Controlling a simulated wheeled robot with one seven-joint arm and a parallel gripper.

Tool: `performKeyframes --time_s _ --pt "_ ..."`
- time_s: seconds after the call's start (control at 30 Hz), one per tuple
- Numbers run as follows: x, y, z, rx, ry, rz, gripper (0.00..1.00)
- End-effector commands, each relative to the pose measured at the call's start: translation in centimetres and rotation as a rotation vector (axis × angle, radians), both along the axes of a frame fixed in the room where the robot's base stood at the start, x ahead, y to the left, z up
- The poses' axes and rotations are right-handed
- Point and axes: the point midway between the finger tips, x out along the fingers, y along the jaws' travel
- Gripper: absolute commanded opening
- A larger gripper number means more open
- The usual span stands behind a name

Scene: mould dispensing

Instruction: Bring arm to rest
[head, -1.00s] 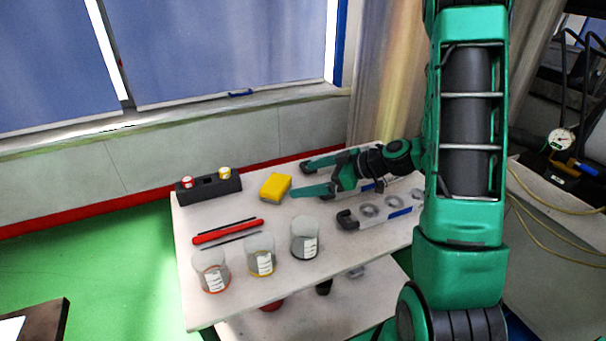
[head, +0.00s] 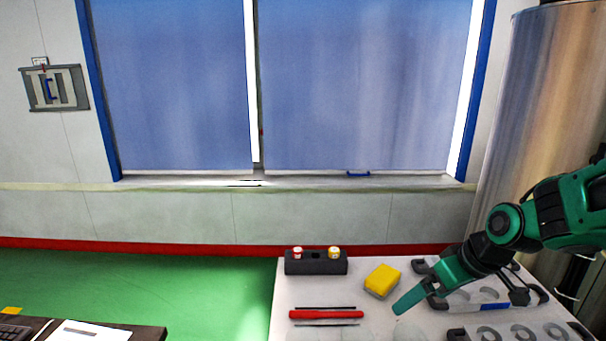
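My gripper (head: 404,302) is at the lower right of the head view, above the table beside the yellow sponge-like block. One green finger shows clearly, pointing down and left. The other finger is not clearly seen, so I cannot tell whether the gripper is open or shut. Nothing is visibly held. My arm reaches in from the right edge, bent and stretched out over the table.
The white table (head: 378,325) bears a yellow block (head: 382,281), a red tool (head: 326,314), a black holder (head: 316,264) with small capped bottles, and mould trays (head: 482,299) under and beside my gripper. A dark desk (head: 148,333) stands lower left. Green floor (head: 190,290) is clear.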

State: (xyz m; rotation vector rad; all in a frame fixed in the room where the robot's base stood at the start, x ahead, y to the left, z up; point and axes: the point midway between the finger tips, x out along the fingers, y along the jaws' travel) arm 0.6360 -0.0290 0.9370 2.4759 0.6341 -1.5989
Motion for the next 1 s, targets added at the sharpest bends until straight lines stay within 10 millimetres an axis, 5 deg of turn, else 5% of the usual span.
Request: performKeyframes --time_s 0.53,0.77,1.0 --pt "-5.4 -3.3 5.8 -0.131 0.032 -0.440 0.97" --pt "-10.5 -9.0 4.6 -0.144 0.185 -0.619 0.97" --pt "-17.9 -13.3 3.9 -0.117 0.377 -0.834 0.97"
